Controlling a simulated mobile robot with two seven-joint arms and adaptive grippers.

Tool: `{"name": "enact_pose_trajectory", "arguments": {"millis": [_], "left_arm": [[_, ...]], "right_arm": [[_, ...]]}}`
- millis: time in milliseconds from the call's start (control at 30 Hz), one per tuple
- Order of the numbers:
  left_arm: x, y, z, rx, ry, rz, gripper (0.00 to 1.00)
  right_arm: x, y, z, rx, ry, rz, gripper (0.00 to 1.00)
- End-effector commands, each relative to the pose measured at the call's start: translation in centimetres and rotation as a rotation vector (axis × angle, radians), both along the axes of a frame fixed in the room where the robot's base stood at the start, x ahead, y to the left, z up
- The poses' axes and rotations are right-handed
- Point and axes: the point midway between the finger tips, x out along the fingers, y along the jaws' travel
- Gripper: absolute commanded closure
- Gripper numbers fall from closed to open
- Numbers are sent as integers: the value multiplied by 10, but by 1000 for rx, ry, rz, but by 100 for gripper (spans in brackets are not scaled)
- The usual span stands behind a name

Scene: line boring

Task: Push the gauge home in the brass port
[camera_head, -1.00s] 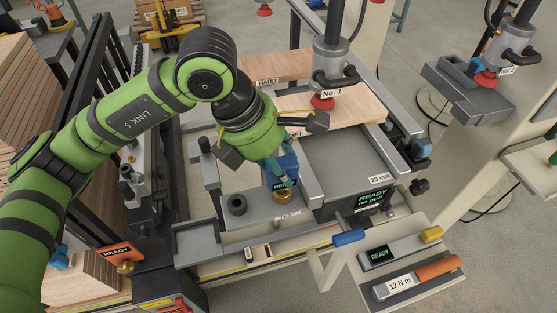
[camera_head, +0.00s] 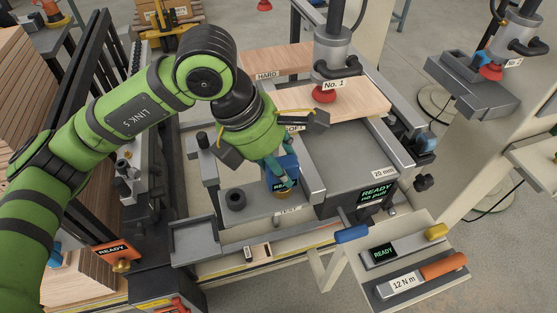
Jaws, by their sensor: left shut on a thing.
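The brass port (camera_head: 279,193) shows only as a small strip under the gauge. The gauge's lower end is hidden, so I cannot tell how deep it sits. My right gripper is not in view.
A dark round socket (camera_head: 236,199) stands left of the gauge. A grey rail and the READY no pull display (camera_head: 376,195) are to its right. Wooden boards (camera_head: 335,100) lie behind under the No. 1 press. An orange READY unit (camera_head: 114,250) is at lower left.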

Motion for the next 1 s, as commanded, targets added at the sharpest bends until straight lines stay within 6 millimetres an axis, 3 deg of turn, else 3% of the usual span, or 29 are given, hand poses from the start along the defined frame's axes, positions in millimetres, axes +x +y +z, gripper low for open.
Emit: {"name": "enact_pose_trajectory", "arguments": {"millis": [67,100,133,167,533,1000], "left_arm": [[0,0,-3,-1,0,0,92],[0,0,-1,-1,0,0,46],[0,0,-1,-1,0,0,34],[0,0,-1,0,0,0,31],[0,1,1,0,0,0,31],[-4,14,36,0,-1,1,31]], "right_arm": [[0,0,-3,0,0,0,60],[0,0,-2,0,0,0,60],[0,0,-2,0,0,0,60],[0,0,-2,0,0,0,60],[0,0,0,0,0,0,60],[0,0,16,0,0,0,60]]}}
